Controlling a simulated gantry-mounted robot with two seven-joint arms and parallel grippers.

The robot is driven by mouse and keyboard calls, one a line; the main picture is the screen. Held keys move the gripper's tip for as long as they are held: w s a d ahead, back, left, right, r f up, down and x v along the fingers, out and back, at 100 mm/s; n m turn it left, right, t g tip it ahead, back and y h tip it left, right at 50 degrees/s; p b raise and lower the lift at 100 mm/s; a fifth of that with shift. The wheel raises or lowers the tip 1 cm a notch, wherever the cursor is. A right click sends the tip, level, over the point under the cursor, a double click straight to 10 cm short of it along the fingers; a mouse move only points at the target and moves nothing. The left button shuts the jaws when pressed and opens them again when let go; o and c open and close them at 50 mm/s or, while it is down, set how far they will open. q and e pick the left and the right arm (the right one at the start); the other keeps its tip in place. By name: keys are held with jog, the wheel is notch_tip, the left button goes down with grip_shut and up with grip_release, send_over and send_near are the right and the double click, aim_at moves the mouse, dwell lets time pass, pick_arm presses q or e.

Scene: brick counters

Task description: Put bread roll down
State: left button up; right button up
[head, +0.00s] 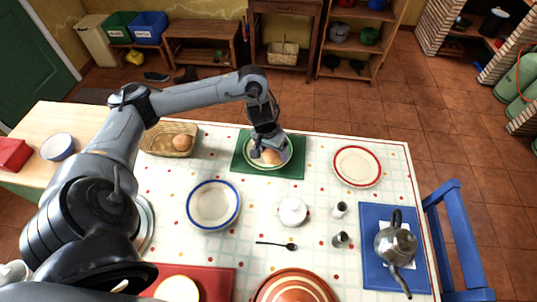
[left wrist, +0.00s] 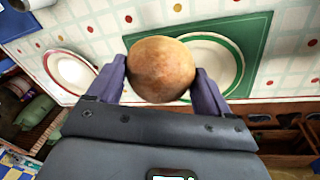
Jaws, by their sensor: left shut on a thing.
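A round brown bread roll (left wrist: 161,69) is between the two fingers of my left gripper (left wrist: 160,78) in the left wrist view. In the head view the roll (head: 271,156) shows just below my left gripper (head: 265,152), over a green-rimmed plate (head: 284,163). The plate lies on a green placemat (head: 294,172) at the table's far side. I cannot tell whether the roll touches the plate. A second roll (head: 182,142) sits in a wicker basket (head: 155,140) left of the placemat. My right gripper is not in view.
A red-rimmed plate (head: 357,166) lies right of the placemat and a blue-rimmed plate (head: 213,205) nearer on the left. A lidded white pot (head: 292,211), two shakers and a metal teapot (head: 396,244) stand on the right half. A blue chair (head: 457,240) is at the right edge.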

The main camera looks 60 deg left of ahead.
pick_arm(q)
jog(key=shift+s+a+f+b, duration=0.15)
jog(key=shift+f+b, duration=0.15)
jog(key=shift+f, duration=0.45)
jog(key=w+a+f+b, duration=0.1)
jog(key=a+f, duration=0.1)
jog(key=a, duration=0.1)
jog(key=w+a+f+b, duration=0.1)
jog(key=a+f, duration=0.1)
jog(key=a, duration=0.2)
jog(key=w+a+f+b, duration=0.2)
jog(key=a, duration=0.1)
jog(key=shift+a+f, duration=0.3)
jog(key=shift+f, duration=0.1)
jog(key=shift+f+b, duration=0.65)
jog(key=shift+f, duration=1.3)
jog(key=shift+f, duration=0.15)
